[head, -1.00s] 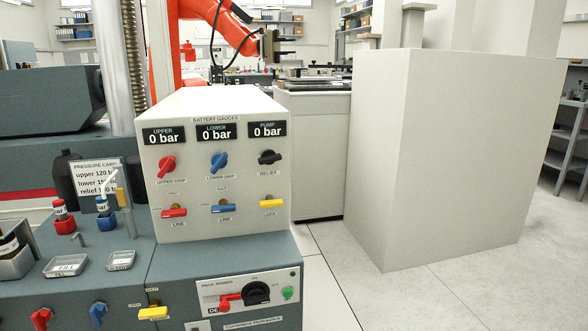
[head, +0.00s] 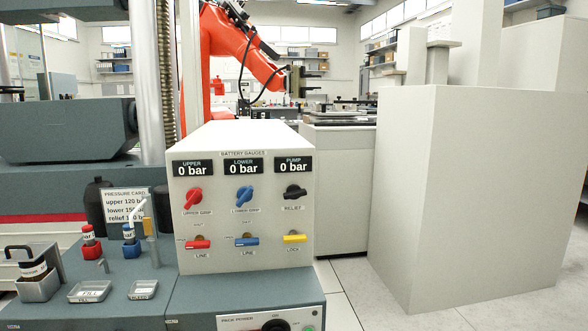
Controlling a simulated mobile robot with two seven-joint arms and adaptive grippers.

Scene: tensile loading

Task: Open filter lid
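Neither of my grippers shows in the head view. No part is clearly readable as the filter lid. On the grey bench top (head: 125,265) at the lower left, a metal holder (head: 40,287) with a dark handle contains a dark, white-labelled cylinder (head: 33,270). Beside it are two shallow labelled trays, one reading FILL (head: 89,292) and another (head: 143,290) whose label is too small to read.
A light gauge box (head: 240,220) with three 0 bar displays, knobs and levers stands at centre. A large pale cabinet (head: 450,200) fills the right. An orange robot arm (head: 235,55) stands behind. Some floor (head: 352,290) is clear between box and cabinet.

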